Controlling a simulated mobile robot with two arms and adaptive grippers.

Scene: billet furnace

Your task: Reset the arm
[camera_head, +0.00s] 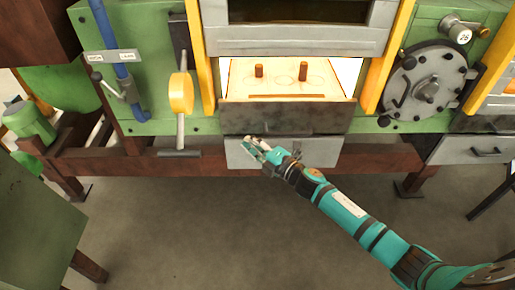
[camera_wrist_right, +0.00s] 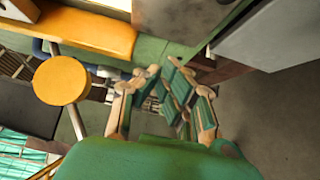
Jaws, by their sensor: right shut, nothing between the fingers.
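My right arm reaches in from the lower right in the head view. Its gripper (camera_head: 254,147) is shut and empty, in front of the grey drawer panel below the furnace opening. In the right wrist view the gripper's fingers (camera_wrist_right: 160,85) show close up, with the yellow knob (camera_wrist_right: 62,80) to their left. I cannot tell whether the fingertips touch the panel. My left gripper is not in either view.
The furnace opening is lit, with two brown billets (camera_head: 259,71) standing on its pale floor (camera_head: 285,82). A yellow-knobbed lever (camera_head: 181,93) stands to the left, a round hatch (camera_head: 428,82) to the right. The floor (camera_head: 200,230) in front is clear.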

